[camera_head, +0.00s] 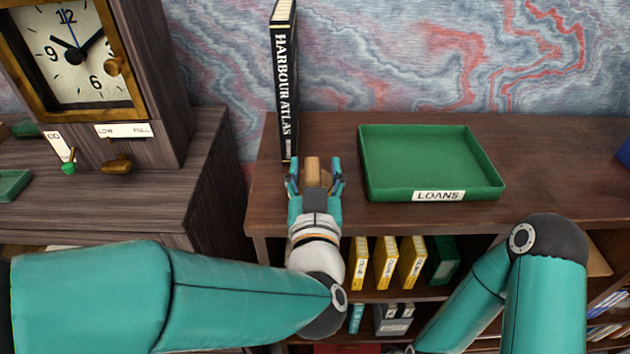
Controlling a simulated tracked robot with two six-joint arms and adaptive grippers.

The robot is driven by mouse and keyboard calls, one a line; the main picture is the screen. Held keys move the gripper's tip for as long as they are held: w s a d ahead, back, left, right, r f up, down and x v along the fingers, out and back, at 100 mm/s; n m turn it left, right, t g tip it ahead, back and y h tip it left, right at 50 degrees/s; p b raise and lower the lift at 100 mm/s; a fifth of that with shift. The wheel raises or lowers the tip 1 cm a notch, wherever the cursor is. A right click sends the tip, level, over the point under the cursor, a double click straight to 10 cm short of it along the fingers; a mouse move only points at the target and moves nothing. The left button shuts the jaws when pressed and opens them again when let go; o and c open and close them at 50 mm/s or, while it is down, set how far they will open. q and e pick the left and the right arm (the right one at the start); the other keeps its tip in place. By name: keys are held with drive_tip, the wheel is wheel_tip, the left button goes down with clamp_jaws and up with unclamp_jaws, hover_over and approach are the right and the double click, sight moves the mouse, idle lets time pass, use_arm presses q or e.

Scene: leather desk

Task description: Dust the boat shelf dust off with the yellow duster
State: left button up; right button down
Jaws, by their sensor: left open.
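My left gripper (315,180) is over the left part of the brown shelf top (330,134), open, its teal fingers apart. A small tan wooden-looking piece (312,169) shows between the fingers; its lower part is hidden by the gripper, and I cannot tell what it belongs to or whether it is touched. I see no yellow duster and no boat that I can make out. Dust is not discernible. My right arm bends down at the right, and its gripper is not visible.
A tall black book, Harbour Atlas (285,85), stands just behind my left gripper. An empty green Loans tray (430,165) lies to the right. Yellow boxes (385,262) stand on the shelf below. A clock cabinet (150,80) is at left.

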use_arm(q)
drive_tip(key=shift+a, duration=0.15)
drive_tip(key=shift+c, duration=0.6)
drive_tip(key=shift+w, duration=0.1)
drive_tip(key=c, duration=0.6)
clamp_jaws()
drive_tip(key=shift+r, duration=0.1)
